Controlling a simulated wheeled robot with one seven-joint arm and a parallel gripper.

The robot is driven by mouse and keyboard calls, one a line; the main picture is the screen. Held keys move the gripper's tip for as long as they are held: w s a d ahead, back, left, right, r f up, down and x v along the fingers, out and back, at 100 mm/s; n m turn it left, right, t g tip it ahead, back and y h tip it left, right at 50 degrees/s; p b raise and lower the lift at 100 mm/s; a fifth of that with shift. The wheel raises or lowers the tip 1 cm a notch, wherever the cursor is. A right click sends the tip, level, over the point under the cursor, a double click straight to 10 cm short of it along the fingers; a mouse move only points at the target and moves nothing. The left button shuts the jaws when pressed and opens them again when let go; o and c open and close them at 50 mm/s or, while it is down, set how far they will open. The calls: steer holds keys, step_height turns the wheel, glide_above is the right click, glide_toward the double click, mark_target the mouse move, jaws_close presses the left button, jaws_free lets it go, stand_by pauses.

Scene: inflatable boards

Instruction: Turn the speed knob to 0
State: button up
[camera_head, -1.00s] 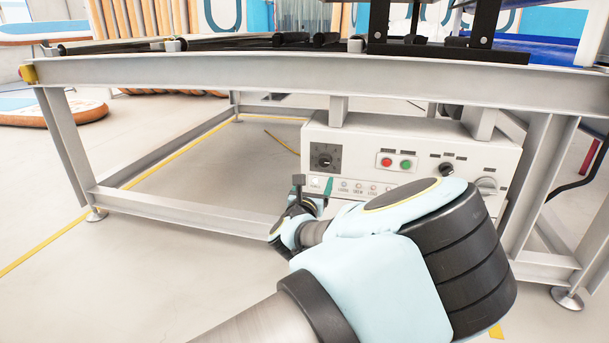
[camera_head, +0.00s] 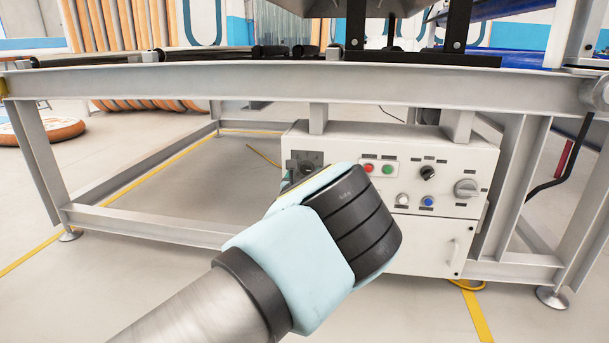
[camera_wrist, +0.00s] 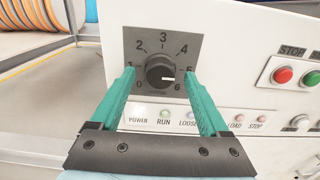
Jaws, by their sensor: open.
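The speed knob (camera_wrist: 160,70) is a round black dial on a dark square plate with numbers from 0 to 6. Its white mark points right, toward the 5 and 6 side; the 0 is at the lower left. My gripper (camera_wrist: 159,76) is open, with one teal finger on the left and one on the right of the knob. A gap shows on both sides, and I cannot tell how far the tips are from the panel. In the head view the dial plate (camera_head: 304,158) shows above my arm, which hides most of the gripper and part of the knob.
The white control box (camera_head: 440,150) hangs under a grey frame table (camera_head: 300,80). Right of the knob are a red button (camera_wrist: 283,75), a green button (camera_wrist: 311,79), a black selector (camera_head: 428,173) and a grey rotary switch (camera_head: 466,188). A lamp row sits below the dial.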

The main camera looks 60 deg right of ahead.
jaws_close()
stand_by(0.5)
steer(key=shift+n, duration=0.3)
